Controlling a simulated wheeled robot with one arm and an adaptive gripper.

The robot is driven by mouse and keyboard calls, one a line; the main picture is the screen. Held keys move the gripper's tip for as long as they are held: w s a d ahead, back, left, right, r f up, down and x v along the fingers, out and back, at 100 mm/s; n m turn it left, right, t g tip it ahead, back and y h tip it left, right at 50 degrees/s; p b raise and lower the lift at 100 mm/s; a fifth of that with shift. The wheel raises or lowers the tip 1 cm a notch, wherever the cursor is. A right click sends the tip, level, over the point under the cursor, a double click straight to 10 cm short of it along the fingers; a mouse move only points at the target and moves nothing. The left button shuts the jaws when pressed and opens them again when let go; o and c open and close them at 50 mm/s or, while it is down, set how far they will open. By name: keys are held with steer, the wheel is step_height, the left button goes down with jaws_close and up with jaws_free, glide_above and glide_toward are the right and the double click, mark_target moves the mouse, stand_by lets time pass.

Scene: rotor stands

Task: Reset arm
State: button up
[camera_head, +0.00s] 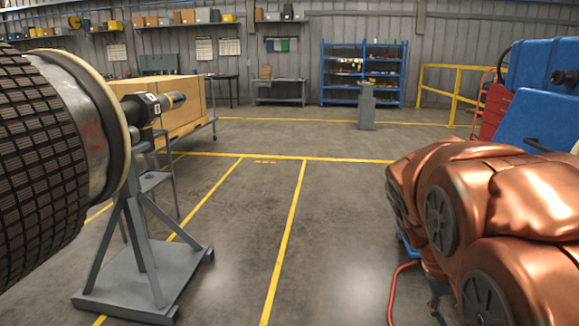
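My gripper is not in view, so I cannot see whether it is open or shut. A copper-coloured jointed shape with round grey caps fills the lower right. I cannot tell from this view whether it is part of my arm. No fingers show on it. A large rotor (40,150) with a dark ribbed drum fills the left edge, partly cut off. Its dark shaft end (155,106) points right, above a grey rotor stand (145,255).
A long wooden crate (180,120) stands behind the rotor. A blue shelf rack (362,75), a grey bench (279,90) and a grey pedestal (367,106) stand at the back. Yellow railing (455,85) is at right. The middle floor with yellow lines (285,240) is clear.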

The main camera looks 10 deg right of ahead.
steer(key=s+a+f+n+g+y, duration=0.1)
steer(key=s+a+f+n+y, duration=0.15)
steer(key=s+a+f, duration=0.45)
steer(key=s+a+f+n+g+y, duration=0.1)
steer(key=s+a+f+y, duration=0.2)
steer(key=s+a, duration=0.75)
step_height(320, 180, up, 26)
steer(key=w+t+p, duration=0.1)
steer(key=p, duration=2.4)
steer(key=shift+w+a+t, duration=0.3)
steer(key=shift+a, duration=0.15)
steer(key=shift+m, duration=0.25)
